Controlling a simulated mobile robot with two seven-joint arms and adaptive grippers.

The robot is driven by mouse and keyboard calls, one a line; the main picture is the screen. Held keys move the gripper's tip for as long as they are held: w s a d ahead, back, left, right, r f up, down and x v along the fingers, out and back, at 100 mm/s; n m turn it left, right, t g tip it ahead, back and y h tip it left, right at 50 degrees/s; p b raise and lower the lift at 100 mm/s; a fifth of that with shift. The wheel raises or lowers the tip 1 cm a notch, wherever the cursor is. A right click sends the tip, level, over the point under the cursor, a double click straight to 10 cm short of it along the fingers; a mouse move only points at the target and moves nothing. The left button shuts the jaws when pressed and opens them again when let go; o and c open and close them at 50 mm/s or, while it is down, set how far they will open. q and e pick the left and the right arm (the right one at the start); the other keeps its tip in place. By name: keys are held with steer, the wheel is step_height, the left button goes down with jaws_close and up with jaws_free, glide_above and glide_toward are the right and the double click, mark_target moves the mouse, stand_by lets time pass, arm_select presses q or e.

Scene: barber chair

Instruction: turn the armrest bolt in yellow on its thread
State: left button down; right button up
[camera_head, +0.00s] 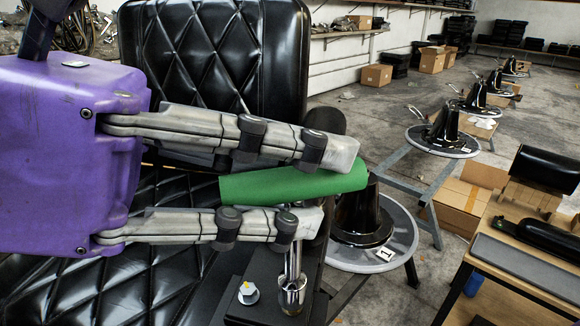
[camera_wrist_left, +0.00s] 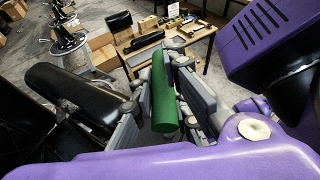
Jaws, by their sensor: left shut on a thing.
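My left gripper (camera_head: 325,185) comes in from the left with its two grey fingers shut on a green handle (camera_head: 285,186). A chrome shaft (camera_head: 293,262) stands upright below the lower finger and ends in a chrome socket (camera_head: 292,295) on the black armrest mount (camera_head: 262,312). Its join to the handle is hidden by the finger. A silver bolt with a yellow mark (camera_head: 247,293) sits left of the socket, apart from it. What is under the socket is hidden.
The black quilted chair back (camera_head: 215,55) and seat (camera_head: 135,280) lie behind and below the gripper. A round stand numbered 1 (camera_head: 375,240) is close on the right. A wooden table (camera_head: 540,265) with black pads is farther right. Grey floor lies beyond.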

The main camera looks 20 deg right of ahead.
arm_select(q)
steer(key=shift+f, duration=0.35)
steer(key=shift+f+b, duration=0.1)
steer(key=shift+b, duration=0.2)
stand_by(0.4)
